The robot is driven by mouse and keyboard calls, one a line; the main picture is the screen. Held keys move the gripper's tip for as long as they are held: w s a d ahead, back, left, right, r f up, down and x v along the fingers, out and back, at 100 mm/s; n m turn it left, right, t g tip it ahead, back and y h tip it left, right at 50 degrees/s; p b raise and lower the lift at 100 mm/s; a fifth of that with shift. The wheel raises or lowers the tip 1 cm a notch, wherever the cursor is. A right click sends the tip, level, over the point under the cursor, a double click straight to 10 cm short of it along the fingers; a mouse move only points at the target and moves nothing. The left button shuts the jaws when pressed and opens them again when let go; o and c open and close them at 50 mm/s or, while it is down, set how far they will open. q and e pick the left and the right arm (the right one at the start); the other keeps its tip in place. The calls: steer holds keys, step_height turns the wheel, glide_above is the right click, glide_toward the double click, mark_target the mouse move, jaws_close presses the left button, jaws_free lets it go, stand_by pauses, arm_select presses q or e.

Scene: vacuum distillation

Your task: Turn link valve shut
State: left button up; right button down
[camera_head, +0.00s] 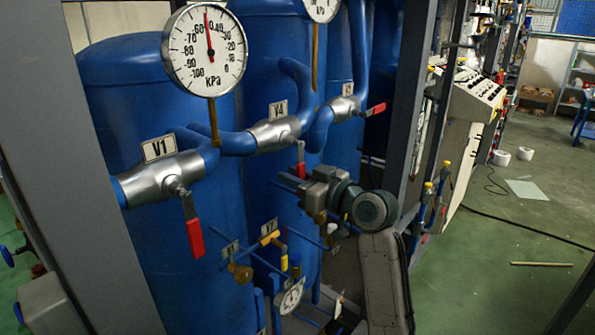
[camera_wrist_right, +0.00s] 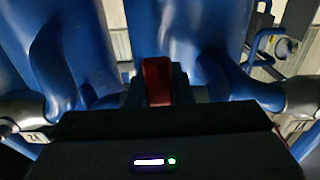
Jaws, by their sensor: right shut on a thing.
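A silver valve labelled V4 (camera_head: 274,133) sits on the blue pipe in the middle of the head view. Its red handle (camera_head: 301,157) hangs down from it, with the lower part hidden by my right gripper (camera_head: 303,178). In the right wrist view the red handle (camera_wrist_right: 157,80) stands between the dark jaws. My right gripper is shut on this handle. My left gripper is not in view.
Valve V1 (camera_head: 165,174) with a hanging red handle (camera_head: 194,238) is to the left. Another red-handled valve (camera_head: 344,108) is to the right. A large kPa gauge (camera_head: 205,50) rises above the pipe. Smaller valves and a gauge (camera_head: 291,296) lie below.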

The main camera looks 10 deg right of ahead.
steer(key=shift+a+f, duration=0.1)
steer(key=shift+f, duration=0.05)
stand_by(0.4)
steer(key=c, duration=1.3)
jaws_free()
steer(key=shift+s, duration=0.1)
steer(key=shift+b+v, duration=2.05)
steer(key=shift+v, duration=3.35)
